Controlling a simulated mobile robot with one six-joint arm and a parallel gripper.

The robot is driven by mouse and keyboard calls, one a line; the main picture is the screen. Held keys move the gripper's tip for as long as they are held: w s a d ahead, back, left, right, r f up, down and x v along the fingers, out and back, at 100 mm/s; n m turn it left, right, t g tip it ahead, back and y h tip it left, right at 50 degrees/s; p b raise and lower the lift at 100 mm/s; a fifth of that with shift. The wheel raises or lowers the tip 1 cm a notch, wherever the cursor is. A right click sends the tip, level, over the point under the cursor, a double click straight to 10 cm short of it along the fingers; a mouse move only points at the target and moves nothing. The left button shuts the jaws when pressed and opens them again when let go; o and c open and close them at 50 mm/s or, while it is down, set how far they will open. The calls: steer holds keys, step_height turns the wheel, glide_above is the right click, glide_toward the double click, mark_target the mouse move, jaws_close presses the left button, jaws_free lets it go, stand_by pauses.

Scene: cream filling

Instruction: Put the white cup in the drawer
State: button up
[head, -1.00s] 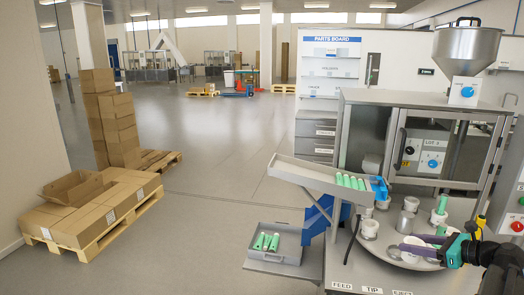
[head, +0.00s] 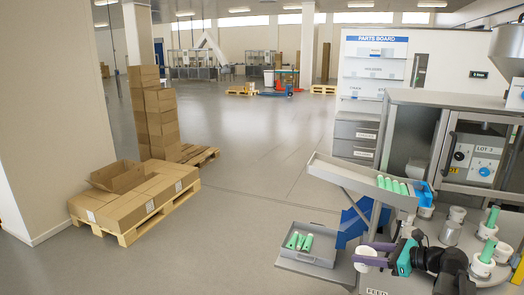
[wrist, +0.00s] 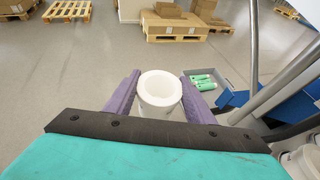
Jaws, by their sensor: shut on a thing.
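The white cup (head: 366,260) is held between the purple fingers of my gripper (head: 372,256), in front of the machine at the lower right of the head view. In the wrist view the cup (wrist: 160,90) shows from above, its round mouth open, with a finger of my gripper (wrist: 160,98) on each side. A grey open drawer (head: 283,258) holding several green tubes stands low, left of the cup in the head view. In the wrist view the drawer (wrist: 222,77) lies beyond the right finger. The cup is over open floor in that view.
A sloped grey chute (head: 340,176) with green tubes stands above a blue bracket (head: 362,222). Several white cups, such as one with a green tube (head: 482,264), and a metal cylinder (head: 450,233) stand at the right. Closed grey drawers (head: 356,132) are below the parts board.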

steer(key=a+f+n+g+y, duration=0.1)
steer(key=a+f, duration=0.3)
steer(key=a, duration=1.2)
steer(key=shift+a+b, duration=0.35)
steer(key=shift+b, duration=0.1)
steer(key=shift+s+f, duration=0.1)
steer(key=shift+a, duration=0.1)
